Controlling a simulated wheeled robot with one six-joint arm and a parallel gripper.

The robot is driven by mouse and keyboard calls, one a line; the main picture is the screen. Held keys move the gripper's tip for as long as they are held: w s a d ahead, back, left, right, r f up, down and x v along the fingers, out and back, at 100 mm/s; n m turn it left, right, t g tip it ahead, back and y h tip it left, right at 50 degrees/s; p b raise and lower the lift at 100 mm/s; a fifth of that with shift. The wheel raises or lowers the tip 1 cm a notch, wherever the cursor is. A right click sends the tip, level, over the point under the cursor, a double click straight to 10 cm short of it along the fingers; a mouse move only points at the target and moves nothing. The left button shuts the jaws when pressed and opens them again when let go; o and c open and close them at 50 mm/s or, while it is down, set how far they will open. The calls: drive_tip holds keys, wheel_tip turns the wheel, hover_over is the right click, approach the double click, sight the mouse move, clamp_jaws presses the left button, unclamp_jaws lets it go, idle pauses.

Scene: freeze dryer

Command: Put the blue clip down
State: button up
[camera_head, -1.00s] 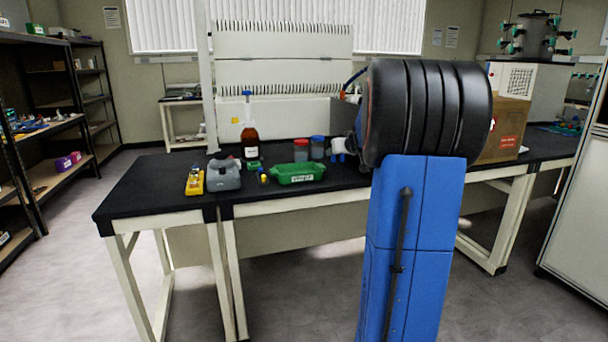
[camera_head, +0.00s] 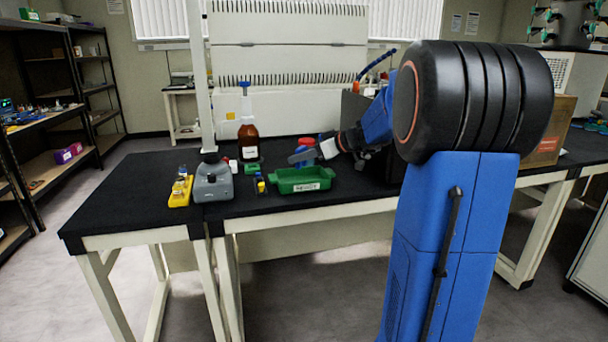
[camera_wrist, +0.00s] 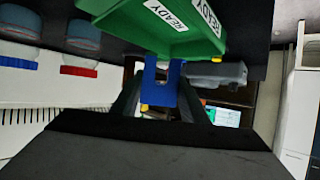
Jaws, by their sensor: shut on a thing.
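The blue clip (camera_wrist: 162,92) is in the wrist view, held between the dark fingers of my gripper (camera_wrist: 165,110). My gripper is shut on it. In the head view my gripper (camera_head: 298,157) is just above and behind the green tray (camera_head: 301,188), at the end of my forearm, which reaches left over the bench. The clip is too small there to tell from the blue and red items behind it. The green tray with its READY label (camera_wrist: 165,10) fills the top of the wrist view, close to the clip.
The black bench (camera_head: 120,203) also holds a grey device (camera_head: 213,183), a yellow rack (camera_head: 180,192) and a brown bottle (camera_head: 248,140). Small coloured items (camera_head: 259,183) stand left of the tray. The bench's left end is clear.

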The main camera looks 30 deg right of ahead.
drive_tip(key=shift+f, duration=2.9)
drive_tip(key=shift+f, duration=0.1)
drive_tip(key=o, duration=0.7)
drive_tip(key=shift+o, duration=0.2)
drive_tip(key=v, duration=1.2)
